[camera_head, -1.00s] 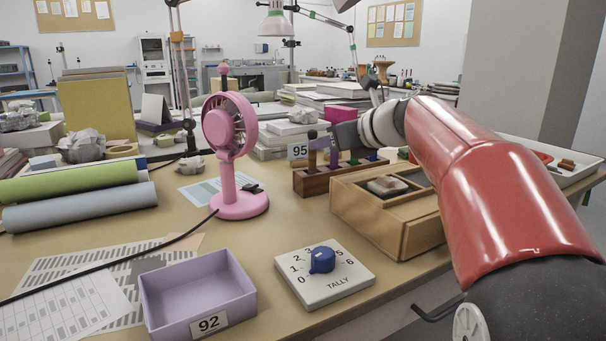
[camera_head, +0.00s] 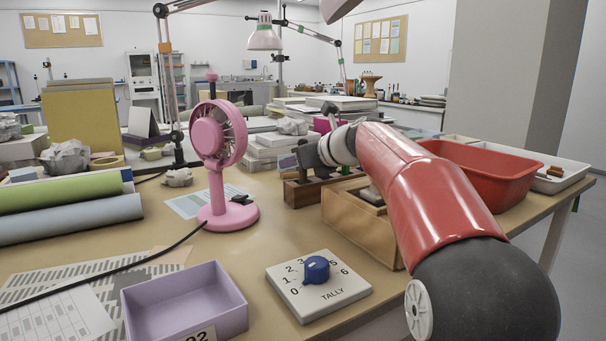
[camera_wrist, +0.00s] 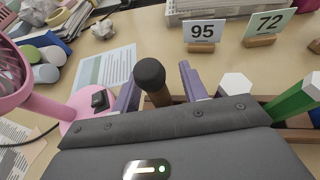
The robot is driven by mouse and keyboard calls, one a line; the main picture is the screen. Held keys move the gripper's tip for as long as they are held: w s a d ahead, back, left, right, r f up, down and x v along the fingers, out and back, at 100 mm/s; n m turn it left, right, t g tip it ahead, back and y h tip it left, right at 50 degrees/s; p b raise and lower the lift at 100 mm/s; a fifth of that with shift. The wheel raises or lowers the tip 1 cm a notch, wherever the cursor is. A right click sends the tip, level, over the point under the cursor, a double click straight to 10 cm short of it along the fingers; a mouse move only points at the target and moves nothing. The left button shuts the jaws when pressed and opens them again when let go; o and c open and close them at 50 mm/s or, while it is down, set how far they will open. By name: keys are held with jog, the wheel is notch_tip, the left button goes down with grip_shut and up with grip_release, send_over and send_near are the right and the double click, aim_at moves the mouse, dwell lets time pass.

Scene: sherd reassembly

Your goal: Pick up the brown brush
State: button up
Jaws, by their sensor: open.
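The brown brush (camera_wrist: 152,83) stands upright in the wrist view, with a round black end on top of a brown handle. My gripper (camera_wrist: 160,88) is open, with one purple finger on each side of the handle. I cannot tell whether either finger touches it. In the head view my gripper (camera_head: 312,160) is over the wooden rack (camera_head: 298,196) and hides most of what stands there. The brush's lower end is hidden behind my gripper's body in the wrist view.
A white-topped handle (camera_wrist: 236,84) and a green handle (camera_wrist: 294,98) stand right of the brush. The pink fan (camera_head: 217,150) is close on the left. A wooden box (camera_head: 355,225) stands in front of the rack, with a red basin (camera_head: 475,180) further right.

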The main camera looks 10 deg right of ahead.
jog(key=shift+c, duration=0.2)
grip_shut()
notch_tip(320, 180, up, 20)
jog(key=p, duration=0.9)
